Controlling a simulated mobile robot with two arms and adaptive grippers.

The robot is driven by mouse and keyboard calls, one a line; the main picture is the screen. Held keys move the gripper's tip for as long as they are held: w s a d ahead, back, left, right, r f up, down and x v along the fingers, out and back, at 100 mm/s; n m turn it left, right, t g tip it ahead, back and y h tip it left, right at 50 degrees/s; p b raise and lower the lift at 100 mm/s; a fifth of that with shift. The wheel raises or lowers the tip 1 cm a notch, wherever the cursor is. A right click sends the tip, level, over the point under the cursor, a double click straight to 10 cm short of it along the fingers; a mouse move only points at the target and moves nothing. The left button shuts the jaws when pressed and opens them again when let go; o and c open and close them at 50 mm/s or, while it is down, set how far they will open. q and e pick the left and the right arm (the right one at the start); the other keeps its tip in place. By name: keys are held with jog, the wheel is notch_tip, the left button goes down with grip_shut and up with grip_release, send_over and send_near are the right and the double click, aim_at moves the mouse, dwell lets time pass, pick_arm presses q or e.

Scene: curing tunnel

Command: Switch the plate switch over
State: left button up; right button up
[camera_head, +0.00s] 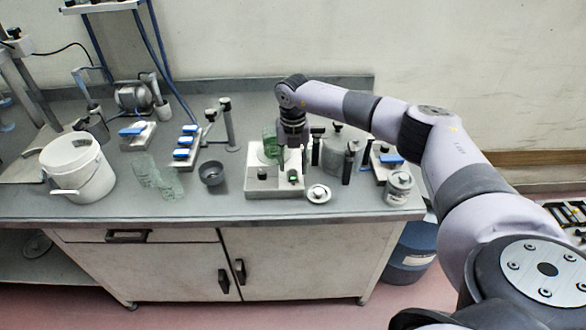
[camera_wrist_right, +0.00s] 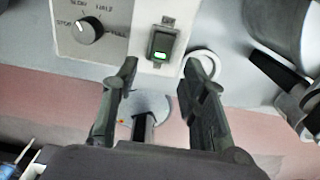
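The plate switch (camera_wrist_right: 163,42) is a dark rocker with a lit green mark near its lower end, on the front of a white unit (camera_wrist_right: 125,12). In the head view the switch (camera_head: 293,177) sits at the right of the unit's front (camera_head: 275,188). A black dial (camera_wrist_right: 89,30) marked STOP, SLOW, HALF and FULL is left of it. My right gripper (camera_wrist_right: 160,68) is open and empty, its fingertips apart on either side of the switch in the wrist view; I cannot tell whether it touches. In the head view the right gripper (camera_head: 292,143) hangs above the unit. My left gripper is not in view.
The bench front edge runs close below.

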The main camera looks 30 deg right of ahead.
aim_at(293, 178)
jog(key=shift+f, duration=2)
jog(key=shift+c, duration=0.4)
grip_shut()
